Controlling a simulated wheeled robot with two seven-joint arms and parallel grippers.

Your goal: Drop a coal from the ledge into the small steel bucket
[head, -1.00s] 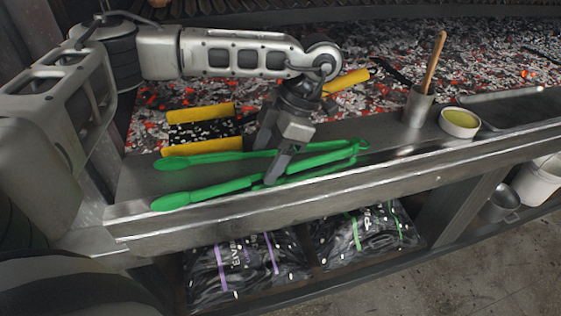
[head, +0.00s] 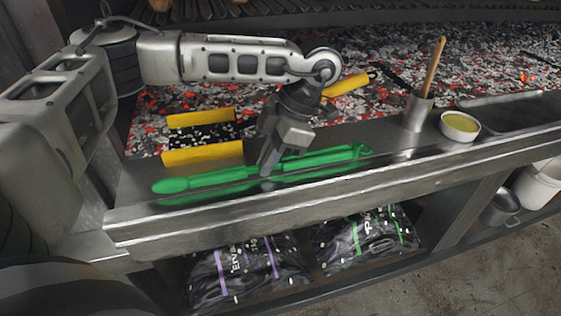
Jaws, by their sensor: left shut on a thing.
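Long green tongs (head: 215,178) lie along the steel ledge (head: 400,155), their two arms close together. My left gripper (head: 268,168) points down and is shut on the tongs near their middle. A small steel bucket (head: 500,207) stands low at the far right, below the ledge and beside a white bucket. I cannot make out a separate coal on the ledge. Grey and glowing red coals (head: 440,65) fill the bed behind it. My right gripper is not in view.
Two yellow bars with a black speckled piece between them (head: 203,134) lie behind the tongs. A steel cup with a wooden handle (head: 418,112), a bowl of yellow liquid (head: 460,125) and a white bucket (head: 540,184) are at right. Black bags (head: 245,275) sit below.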

